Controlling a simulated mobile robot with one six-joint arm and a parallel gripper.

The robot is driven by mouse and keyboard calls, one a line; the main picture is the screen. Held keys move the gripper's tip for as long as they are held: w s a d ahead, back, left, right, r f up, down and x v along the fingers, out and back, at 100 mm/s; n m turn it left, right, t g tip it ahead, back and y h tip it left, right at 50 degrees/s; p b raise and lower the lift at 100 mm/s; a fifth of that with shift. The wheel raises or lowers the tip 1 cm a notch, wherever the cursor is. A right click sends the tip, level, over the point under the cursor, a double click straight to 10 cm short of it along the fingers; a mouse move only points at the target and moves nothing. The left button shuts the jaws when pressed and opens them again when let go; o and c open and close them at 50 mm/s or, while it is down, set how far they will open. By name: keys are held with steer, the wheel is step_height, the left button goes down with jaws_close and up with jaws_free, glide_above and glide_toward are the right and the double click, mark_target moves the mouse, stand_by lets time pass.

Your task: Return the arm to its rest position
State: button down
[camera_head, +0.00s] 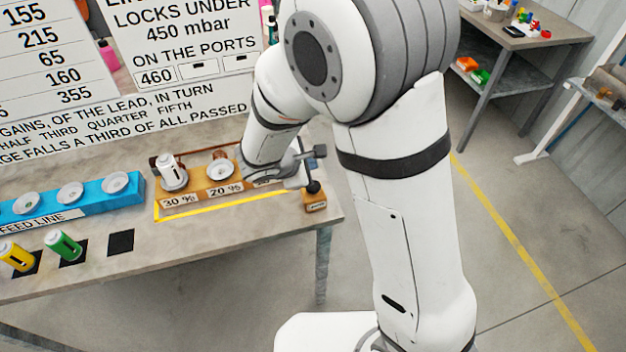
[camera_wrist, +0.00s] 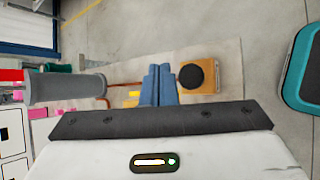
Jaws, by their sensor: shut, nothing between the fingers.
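My arm is bent over the right end of the workbench (camera_head: 330,212) in the head view, its wrist low above the wooden rack (camera_head: 184,208). My gripper's blue-grey fingers (camera_wrist: 159,84) are together in the wrist view, with nothing between them. Beyond them in that view is a small wooden block with a round black knob (camera_wrist: 197,76). In the head view the block (camera_head: 316,203) sits at the bench's right corner, just beside my wrist. My wrist hides the right end of the rack.
The rack holds a white cylinder (camera_head: 171,172) at its 30 % place; the 20 % dish (camera_head: 220,168) looks empty. A blue feed line (camera_head: 70,207) and yellow (camera_head: 16,256) and green (camera_head: 64,246) cylinders are at left. Open floor (camera_head: 535,265) lies right, with another table (camera_head: 530,40) behind.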

steer(key=s+d+r+m+g, duration=0.2)
steer(key=s+d+r+m, duration=0.25)
steer(key=d, duration=0.25)
steer(key=s+d+r+m+g, duration=0.2)
steer(key=s+d+r+m, duration=0.2)
steer(key=d+r+m, duration=0.15)
steer(key=s+d+r+m+y, duration=0.1)
steer(key=s+r+m+y, duration=0.1)
steer(key=s+m, duration=0.2)
steer(key=s+d+r+m+y, duration=0.1)
steer(key=s+r+m+y, duration=0.1)
steer(key=s+m, duration=0.3)
steer(key=shift+s+d+r+y+b, duration=0.25)
steer(key=shift+s+y+b, duration=0.2)
steer(key=shift+s+y, duration=0.35)
steer(key=shift+w, duration=0.1)
